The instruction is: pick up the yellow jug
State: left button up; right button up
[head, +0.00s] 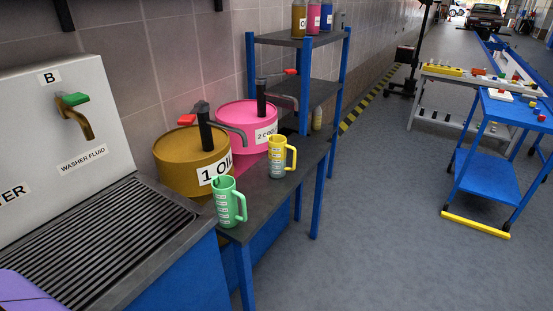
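The yellow jug (281,143) stands upright on a dark bench (264,196), close to its right edge. It has a yellow rim, a yellow handle on its right side and a greyish body with light marks. It stands just in front of the pink drum (237,116) labelled 2. A green jug (225,199) stands nearer to me on the same bench, to the left of the yellow one. Neither of my grippers is in view.
A brown drum (178,172) labelled "1 OIL" with a pump tap stands left of the jugs. A washer-fluid sink with a slatted grate (99,245) is at the left. A blue-framed shelf (343,66) rises behind the bench.

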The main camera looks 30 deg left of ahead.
aim_at(278, 146)
jog(key=u, duration=2.5)
jog(key=z, duration=1.65)
jog(key=i+l+u, duration=0.25)
jog(key=i, duration=0.2)
jog(key=i+l+u, duration=0.2)
jog(key=i+l, duration=0.15)
jog(key=i, duration=0.05)
